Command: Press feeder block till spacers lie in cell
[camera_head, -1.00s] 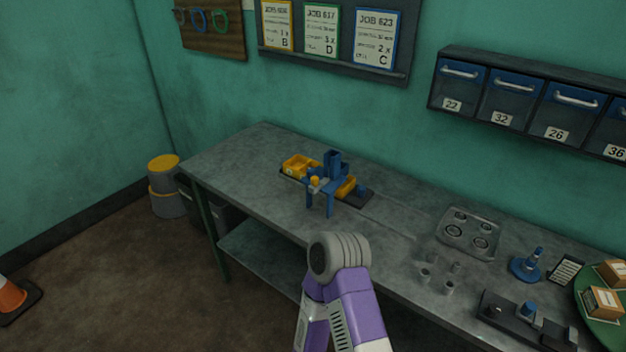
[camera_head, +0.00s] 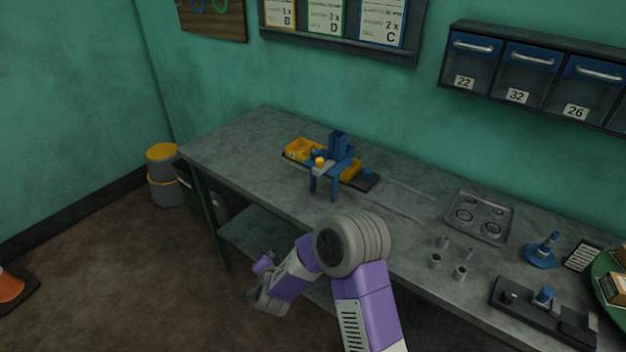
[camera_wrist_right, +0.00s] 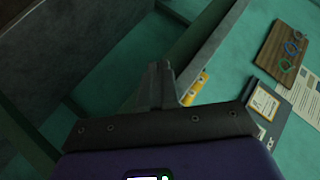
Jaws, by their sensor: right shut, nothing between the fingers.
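The blue feeder (camera_head: 338,147) stands on blue legs on the bench, left of the middle in the head view. A small yellow-topped block (camera_head: 320,162) sits at its front left. A yellow tray (camera_head: 301,150) is behind it on the left, and more yellow shows at its right. Spacers and the cell are too small to tell apart. My right gripper (camera_head: 250,296) is low in front of the bench, below the bench top and apart from the feeder. In the right wrist view its fingers (camera_wrist_right: 162,88) are shut and empty. My left gripper is not in view.
The bench top (camera_head: 235,140) is clear left of the feeder. Right of it are a tray with round parts (camera_head: 478,216), several grey cylinders (camera_head: 460,272), a blue cone-like stand (camera_head: 541,252) and a dark fixture (camera_head: 530,310). Bins (camera_head: 472,62) hang on the wall.

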